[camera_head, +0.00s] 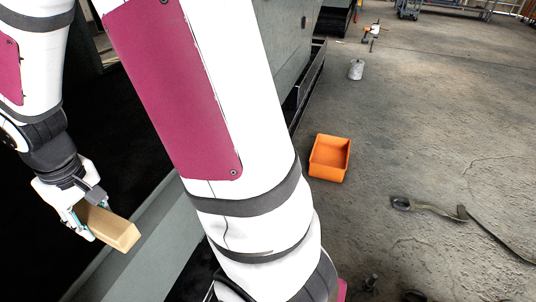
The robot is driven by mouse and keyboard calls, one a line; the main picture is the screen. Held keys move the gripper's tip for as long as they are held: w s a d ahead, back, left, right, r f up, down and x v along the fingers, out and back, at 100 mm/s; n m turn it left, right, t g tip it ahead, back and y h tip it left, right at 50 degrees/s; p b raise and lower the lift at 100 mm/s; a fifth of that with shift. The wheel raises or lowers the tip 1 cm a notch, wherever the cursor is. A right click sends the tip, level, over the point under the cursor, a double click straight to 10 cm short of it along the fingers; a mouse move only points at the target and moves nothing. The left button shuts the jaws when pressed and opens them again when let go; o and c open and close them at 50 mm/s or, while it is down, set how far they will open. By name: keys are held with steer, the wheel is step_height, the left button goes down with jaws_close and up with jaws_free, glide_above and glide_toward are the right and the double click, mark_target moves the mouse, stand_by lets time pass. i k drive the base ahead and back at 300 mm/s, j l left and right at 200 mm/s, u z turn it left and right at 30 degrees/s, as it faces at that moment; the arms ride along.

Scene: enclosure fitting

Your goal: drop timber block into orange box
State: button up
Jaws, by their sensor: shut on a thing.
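The timber block (112,228) is a pale tan rectangular piece at the lower left of the head view. My gripper (84,220) is shut on the block, which sticks out toward the lower right from between the fingers. The gripper and block are over a dark area beside a grey-green ledge. The orange box (330,158) is an open-topped container on the concrete floor, right of the middle. It looks empty. My gripper is well to the left of the box, with my large white and magenta arm link between them in the picture.
A grey-green enclosure wall with a dark rail (308,85) stands left of the box. A strap (435,208) lies on the floor at right. Concrete floor around the box is mostly clear.

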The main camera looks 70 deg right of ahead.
mark_target(331, 160)
steer(key=j+z, duration=0.15)
steer(key=z, duration=0.35)
steer(key=k+j+z, duration=0.1)
steer(key=z, duration=0.35)
steer(key=j+z, duration=0.1)
steer(key=z, duration=0.4)
steer(key=k, duration=0.05)
